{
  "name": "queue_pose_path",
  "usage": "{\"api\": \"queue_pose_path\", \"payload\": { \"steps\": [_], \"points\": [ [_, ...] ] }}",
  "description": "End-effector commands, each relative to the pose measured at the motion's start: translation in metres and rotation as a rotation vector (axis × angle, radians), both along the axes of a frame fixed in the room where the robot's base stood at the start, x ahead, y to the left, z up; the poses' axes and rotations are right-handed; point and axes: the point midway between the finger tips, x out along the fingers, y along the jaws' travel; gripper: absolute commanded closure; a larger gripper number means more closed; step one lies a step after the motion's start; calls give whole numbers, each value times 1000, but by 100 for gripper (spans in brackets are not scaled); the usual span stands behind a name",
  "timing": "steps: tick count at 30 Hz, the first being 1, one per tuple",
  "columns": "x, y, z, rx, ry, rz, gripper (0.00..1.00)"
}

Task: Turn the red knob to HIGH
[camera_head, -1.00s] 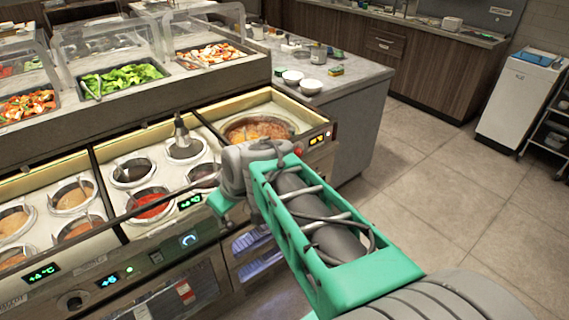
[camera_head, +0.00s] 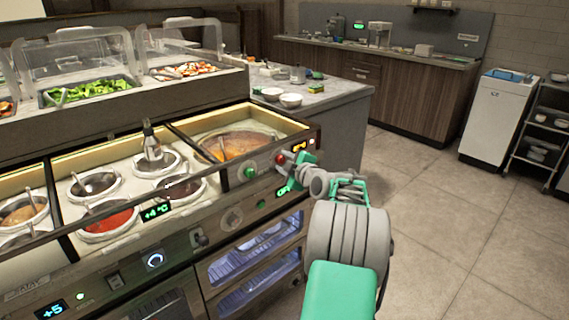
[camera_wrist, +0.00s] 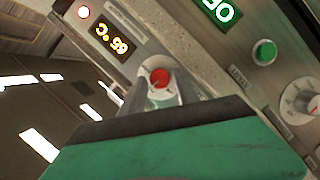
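The red knob (camera_head: 281,159) is a small round red cap on the front panel's right end, left of the orange display. My gripper (camera_head: 303,170) is close to the panel, just right of the red knob. I cannot tell whether it touches the knob. The HIGH mark is not readable.
The orange display (camera_wrist: 112,40) and a green button (camera_wrist: 264,52) sit on the same panel. A dial (camera_wrist: 303,103) is at the wrist view's right. A soup well (camera_head: 238,143) is behind the panel. Open floor (camera_head: 430,215) lies to the right.

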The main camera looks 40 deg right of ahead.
Motion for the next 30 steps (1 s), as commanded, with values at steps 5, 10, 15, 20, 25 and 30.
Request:
{"api": "queue_pose_path", "payload": {
  "steps": [5,10,15,20,25,30],
  "points": [
    [2,-1,0,0,-1,-1,63],
    [2,0,0,0,0,0,71],
    [2,0,0,0,1,-1,85],
    [2,0,0,1,0,-1,98],
    [2,0,0,1,0,-1,100],
    [2,0,0,6,0,0,100]
  ]
}}
